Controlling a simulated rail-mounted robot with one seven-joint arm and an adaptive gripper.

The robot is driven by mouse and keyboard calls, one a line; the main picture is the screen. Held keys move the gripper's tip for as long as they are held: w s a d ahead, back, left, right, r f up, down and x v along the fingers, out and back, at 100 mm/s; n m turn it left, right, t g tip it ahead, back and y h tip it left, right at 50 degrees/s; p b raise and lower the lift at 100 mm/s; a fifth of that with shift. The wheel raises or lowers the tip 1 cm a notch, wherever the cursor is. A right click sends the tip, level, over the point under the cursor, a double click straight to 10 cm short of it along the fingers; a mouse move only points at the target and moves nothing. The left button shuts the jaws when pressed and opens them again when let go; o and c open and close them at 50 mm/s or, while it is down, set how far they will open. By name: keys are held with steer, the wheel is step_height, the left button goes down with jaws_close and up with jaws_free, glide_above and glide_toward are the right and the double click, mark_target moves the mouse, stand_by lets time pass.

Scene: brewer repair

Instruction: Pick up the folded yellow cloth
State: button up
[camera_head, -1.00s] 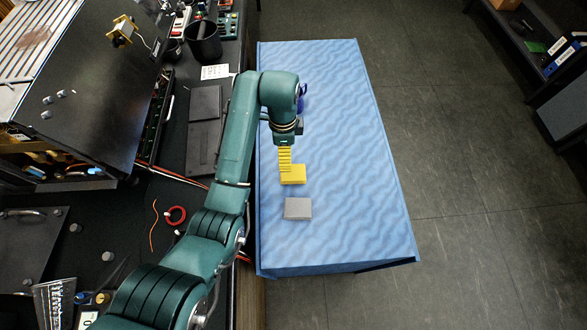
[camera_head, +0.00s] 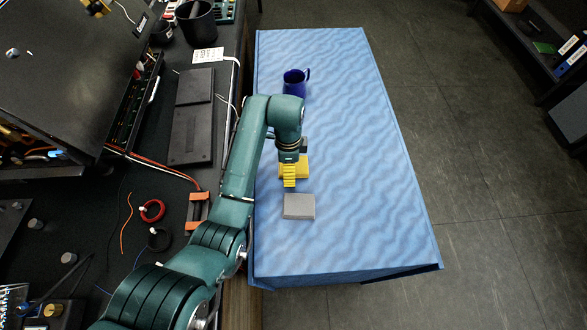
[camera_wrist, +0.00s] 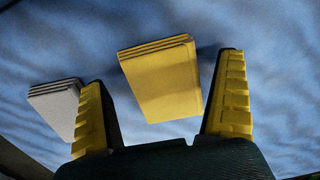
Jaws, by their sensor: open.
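The folded yellow cloth (camera_wrist: 165,80) lies on the blue-covered table, seen in the wrist view between and beyond the two yellow fingers of my gripper (camera_wrist: 165,110). In the head view the cloth (camera_head: 302,166) is partly hidden behind my gripper (camera_head: 289,182). My gripper is open and empty, pointing down over the cloth's near side. I cannot tell its exact height above the cloth. A folded grey cloth (camera_head: 299,206) lies just nearer on the table; it also shows at the left in the wrist view (camera_wrist: 58,105), beside the left finger.
A dark blue mug (camera_head: 293,84) stands farther back on the blue-covered table (camera_head: 370,200). The table's right side is clear. A black workbench (camera_head: 110,225) with cables, a red ring (camera_head: 152,210) and a black cup (camera_head: 197,21) runs along the left.

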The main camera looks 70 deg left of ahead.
steer(key=shift+f, duration=0.15)
steer(key=shift+c, duration=0.2)
steer(key=c, duration=1)
step_height(320, 180, up, 10)
steer(key=p, duration=0.6)
steer(key=shift+c, duration=0.2)
